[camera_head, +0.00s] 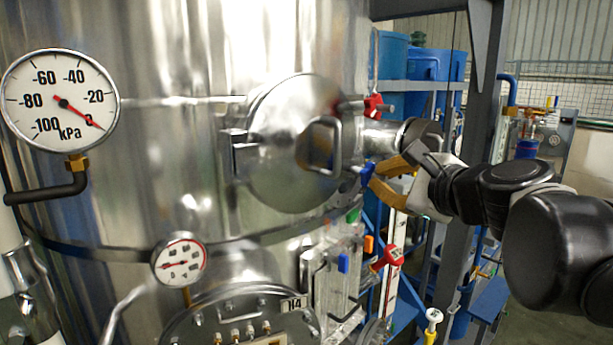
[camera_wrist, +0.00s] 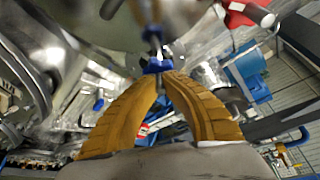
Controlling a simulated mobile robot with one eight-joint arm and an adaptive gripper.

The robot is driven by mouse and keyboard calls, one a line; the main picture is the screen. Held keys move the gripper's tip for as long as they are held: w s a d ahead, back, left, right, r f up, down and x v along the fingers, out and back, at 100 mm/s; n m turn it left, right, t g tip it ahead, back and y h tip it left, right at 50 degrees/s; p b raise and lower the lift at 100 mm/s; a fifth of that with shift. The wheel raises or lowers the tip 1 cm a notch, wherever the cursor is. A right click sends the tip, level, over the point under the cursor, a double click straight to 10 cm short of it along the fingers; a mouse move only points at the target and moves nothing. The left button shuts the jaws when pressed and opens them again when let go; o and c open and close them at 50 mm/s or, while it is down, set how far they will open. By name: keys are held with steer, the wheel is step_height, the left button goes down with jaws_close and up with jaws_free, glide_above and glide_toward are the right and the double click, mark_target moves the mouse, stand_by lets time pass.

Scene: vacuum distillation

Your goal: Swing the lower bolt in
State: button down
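The round steel hatch door (camera_head: 285,145) lies against its opening on the tank, with a bent handle on its face. The lower bolt has a blue knob (camera_head: 367,173) at the door's lower right edge. The upper bolt has a red knob (camera_head: 373,106) and lies across the door's upper right edge. My gripper (camera_head: 372,176) reaches in from the right, its yellow fingertips closed about the blue knob. In the wrist view, the fingers of my gripper (camera_wrist: 159,78) meet at the blue knob (camera_wrist: 155,66), partly hiding it. The bolt's shaft runs away beyond it.
A large pressure gauge (camera_head: 60,101) stands at the left, and a smaller gauge (camera_head: 180,261) is below the door. Valves with coloured handles, including a red one (camera_head: 388,258), sit below my gripper. A blue-grey steel post (camera_head: 480,110) rises behind my arm.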

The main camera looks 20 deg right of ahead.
steer(key=c, duration=1.5)
jaws_free()
steer(key=shift+w+f, duration=0.1)
steer(key=shift+w, duration=0.05)
steer(key=shift+s+d, duration=0.1)
steer(key=shift+s, duration=0.55)
steer(key=v, duration=1.1)
steer(key=shift+w, duration=0.1)
steer(key=s+a+f+n+g+b, duration=0.1)
steer(key=a+f+n+g+b, duration=0.1)
steer(key=f+n+b, duration=0.5)
steer(key=s+a+f+n+g+h+b, duration=0.1)
steer(key=a+f+n+g+b, duration=0.2)
steer(key=f+b, duration=1.7)
steer(key=s+a+f+n+g+b, duration=0.1)
steer(key=f+n+b, duration=1.2)
steer(key=f, duration=3.2)
steer(key=shift+a+g+h, duration=0.15)
steer(key=shift+a+g, duration=0.45)
steer(key=shift+a, duration=0.6)
steer(key=shift+a+g+h, duration=0.15)
steer(key=shift+a+g, duration=0.45)
steer(key=shift+a, duration=0.6)
